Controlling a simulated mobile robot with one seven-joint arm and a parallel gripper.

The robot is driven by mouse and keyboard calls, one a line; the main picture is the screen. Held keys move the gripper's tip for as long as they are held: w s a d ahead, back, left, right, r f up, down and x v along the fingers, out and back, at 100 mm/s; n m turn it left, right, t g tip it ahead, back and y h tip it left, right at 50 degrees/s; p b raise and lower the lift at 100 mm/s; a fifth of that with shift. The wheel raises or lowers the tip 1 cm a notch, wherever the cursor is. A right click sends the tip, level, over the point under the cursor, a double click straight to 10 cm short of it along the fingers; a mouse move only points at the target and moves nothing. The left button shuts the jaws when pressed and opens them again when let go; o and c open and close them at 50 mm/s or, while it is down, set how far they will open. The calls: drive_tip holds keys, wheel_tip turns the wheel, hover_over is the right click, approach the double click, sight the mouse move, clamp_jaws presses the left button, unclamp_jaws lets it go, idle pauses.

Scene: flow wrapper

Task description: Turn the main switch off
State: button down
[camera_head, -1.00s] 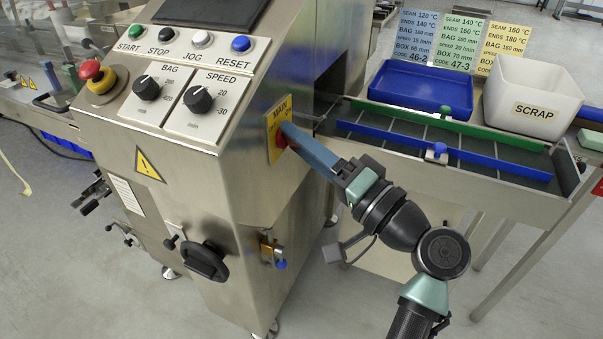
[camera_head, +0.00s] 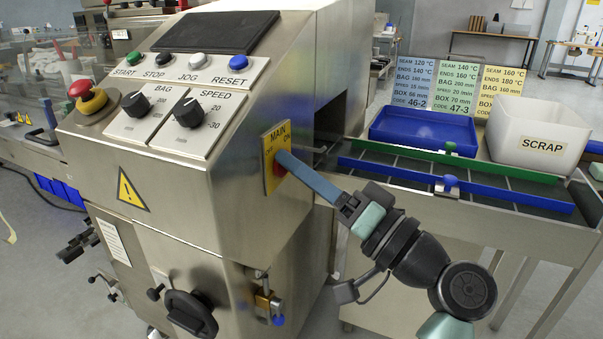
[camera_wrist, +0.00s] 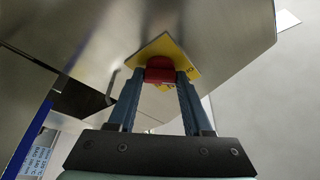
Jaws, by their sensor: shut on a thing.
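The main switch is a red knob (camera_head: 279,168) on a yellow plate (camera_head: 269,146) marked MAIN, ON and OFF, on the side of the steel machine. In the wrist view the red knob (camera_wrist: 160,70) sits between the two blue fingers, in front of the yellow plate (camera_wrist: 188,56). My gripper (camera_head: 287,160) is shut on the knob; it also shows in the wrist view (camera_wrist: 160,80). The fingers hide part of the knob in the head view, so I cannot tell its exact angle there.
The control panel (camera_head: 158,136) with buttons, dials and a red emergency stop (camera_head: 86,96) is left of the switch. A conveyor with a blue side rail (camera_head: 520,197), a blue tray (camera_head: 424,132) and a white scrap bin (camera_head: 540,128) lies to the right. A brass padlock (camera_head: 264,303) hangs below.

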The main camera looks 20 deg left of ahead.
drive_tip(key=shift+c, duration=1.6)
unclamp_jaws()
drive_tip(key=p+v, duration=0.1)
drive_tip(key=v, duration=1.2)
drive_tip(key=shift+p, duration=0.35)
drive_tip(key=shift+w+a, duration=0.1)
